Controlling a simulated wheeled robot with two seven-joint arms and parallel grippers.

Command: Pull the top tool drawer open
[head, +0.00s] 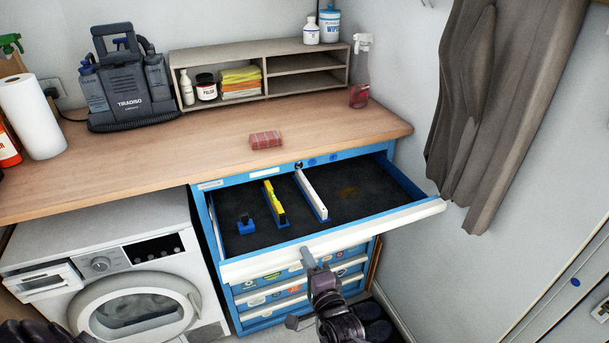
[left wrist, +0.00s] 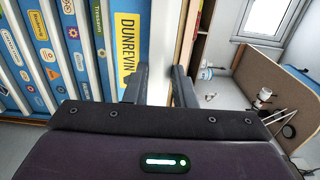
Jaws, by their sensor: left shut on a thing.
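The top tool drawer (head: 350,236) of the blue tool chest (head: 212,240) stands far out, with its dark-lined inside in view. My left gripper (head: 307,259) reaches up to the middle of the drawer's white front edge. It is shut on that front edge; the exact grip is hard to see. In the left wrist view its two fingers (left wrist: 158,88) stand a little apart, beside the stickered chest front (left wrist: 85,40). In the drawer lie a yellow level (head: 274,200), a white-and-blue strip (head: 311,195) and a small blue holder (head: 247,226). My right gripper is out of view.
Lower drawers (head: 290,286) are closed below. A washing machine (head: 110,260) stands to the left. The wooden worktop (head: 200,148) above holds a red packet (head: 266,140), a shelf unit and a grey machine. A wall with a hanging cloth (head: 495,110) is close on the right.

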